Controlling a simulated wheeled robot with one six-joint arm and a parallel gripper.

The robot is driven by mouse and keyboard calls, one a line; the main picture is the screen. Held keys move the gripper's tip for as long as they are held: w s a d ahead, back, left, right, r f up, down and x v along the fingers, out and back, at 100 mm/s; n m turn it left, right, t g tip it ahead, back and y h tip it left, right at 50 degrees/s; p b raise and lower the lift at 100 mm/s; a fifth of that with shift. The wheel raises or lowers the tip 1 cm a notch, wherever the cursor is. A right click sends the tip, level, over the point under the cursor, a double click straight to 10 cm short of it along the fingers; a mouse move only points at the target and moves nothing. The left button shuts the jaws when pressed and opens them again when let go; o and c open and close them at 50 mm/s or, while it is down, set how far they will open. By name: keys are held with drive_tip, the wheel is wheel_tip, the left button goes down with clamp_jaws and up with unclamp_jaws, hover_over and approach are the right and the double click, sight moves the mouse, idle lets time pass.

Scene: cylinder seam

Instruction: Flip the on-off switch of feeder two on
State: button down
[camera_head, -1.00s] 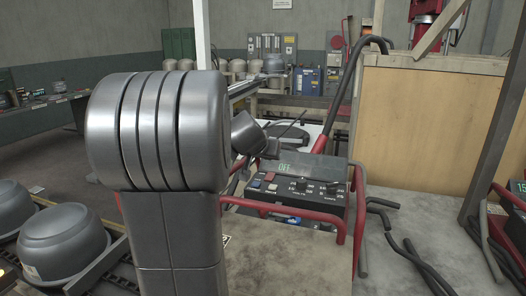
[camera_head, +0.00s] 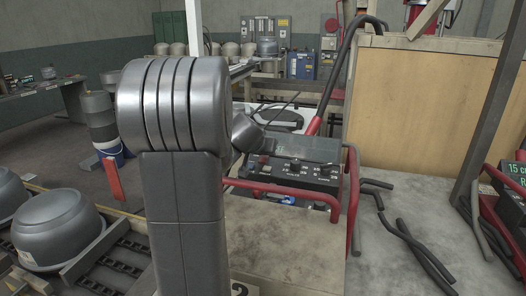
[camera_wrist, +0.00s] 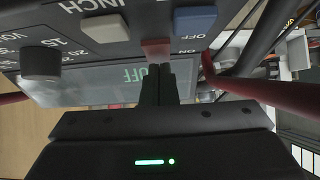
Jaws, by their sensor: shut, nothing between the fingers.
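A dark control panel (camera_head: 312,172) sits inside a red tube frame in the head view. In the wrist view it shows upside down. A red switch (camera_wrist: 155,48) lies between a blue switch (camera_wrist: 195,19) and a beige one (camera_wrist: 105,28). ON and OFF labels stand beside the red and blue switches. The display (camera_wrist: 90,84) reads OFF in green. My gripper (camera_wrist: 158,70) is shut and empty, its fingertips right at the red switch; I cannot tell if they touch. In the head view my wrist reaches over the panel's left side, the fingers hard to make out.
Red tubes (camera_head: 352,200) rise around the panel, and one crosses close to my gripper in the wrist view. A plate with a 2 (camera_head: 240,290) is at the bottom. Another machine (camera_head: 512,182) is at the right. Black hoses (camera_head: 415,245) lie on the grey surface.

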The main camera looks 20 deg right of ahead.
drive_tip(key=shift+w+f+b, duration=0.1)
drive_tip(key=shift+f+b, duration=0.2)
drive_tip(key=shift+b, duration=0.2)
drive_tip(key=shift+d+r, duration=0.1)
drive_tip(key=shift+w+d+r+p, duration=0.1)
drive_tip(key=shift+w+d+p, duration=0.35)
drive_tip(key=shift+w, duration=0.2)
drive_tip(key=shift+r, duration=0.1)
drive_tip(key=shift+r, duration=0.3)
wheel_tip(320, 180, up, 4)
drive_tip(key=p, duration=0.3)
drive_tip(key=shift+w+d+r, duration=0.1)
drive_tip(key=shift+w+r, duration=0.05)
drive_tip(key=r+b+v, duration=0.1)
drive_tip(key=v, duration=0.8)
drive_tip(key=shift+w+d, duration=0.25)
drive_tip(key=shift+w, duration=0.15)
drive_tip(key=shift+r, duration=0.15)
